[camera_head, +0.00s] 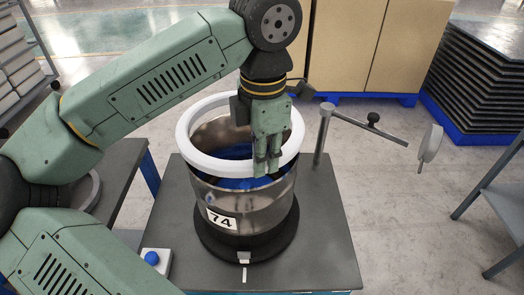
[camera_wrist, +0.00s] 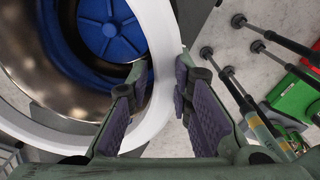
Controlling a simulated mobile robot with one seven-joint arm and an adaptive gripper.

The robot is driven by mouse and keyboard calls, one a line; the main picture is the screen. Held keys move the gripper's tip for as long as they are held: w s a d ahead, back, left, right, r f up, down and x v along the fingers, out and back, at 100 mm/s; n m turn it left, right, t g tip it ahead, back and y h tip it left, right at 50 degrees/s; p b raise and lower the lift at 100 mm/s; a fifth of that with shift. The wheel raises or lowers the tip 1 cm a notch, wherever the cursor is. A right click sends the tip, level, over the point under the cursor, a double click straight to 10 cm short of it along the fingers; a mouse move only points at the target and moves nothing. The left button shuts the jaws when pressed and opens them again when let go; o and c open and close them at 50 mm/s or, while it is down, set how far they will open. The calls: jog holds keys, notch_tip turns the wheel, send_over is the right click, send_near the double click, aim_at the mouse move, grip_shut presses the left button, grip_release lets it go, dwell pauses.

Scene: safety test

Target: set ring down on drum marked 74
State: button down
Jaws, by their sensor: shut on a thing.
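The ring (camera_head: 190,152) is a thick white hoop over the mouth of the drum. My gripper (camera_head: 266,168) is shut on its near right side. In the wrist view the ring (camera_wrist: 163,75) passes between the two fingers (camera_wrist: 160,100). The drum (camera_head: 262,210) is an open steel cylinder with a black base and a label 74 (camera_head: 221,220) on its front. Blue interior shows below the ring's front edge, so the ring appears a little above the rim there. A blue disc-shaped part (camera_wrist: 108,28) shows inside the drum. The far rim is partly hidden by the ring and my arm.
The drum stands on a dark table (camera_head: 325,245). Tools (camera_wrist: 265,100) show in the wrist view.

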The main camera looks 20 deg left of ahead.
jog(key=shift+f+b, duration=1.5)
jog(key=shift+f, duration=0.1)
jog(key=c, duration=1.4)
grip_release()
jog(key=shift+o, duration=0.2)
notch_tip(320, 180, up, 7)
jog(key=shift+r, duration=0.1)
notch_tip(320, 180, up, 7)
jog(key=p, duration=0.6)
jog(key=shift+r, duration=0.2)
jog(key=shift+s, duration=0.1)
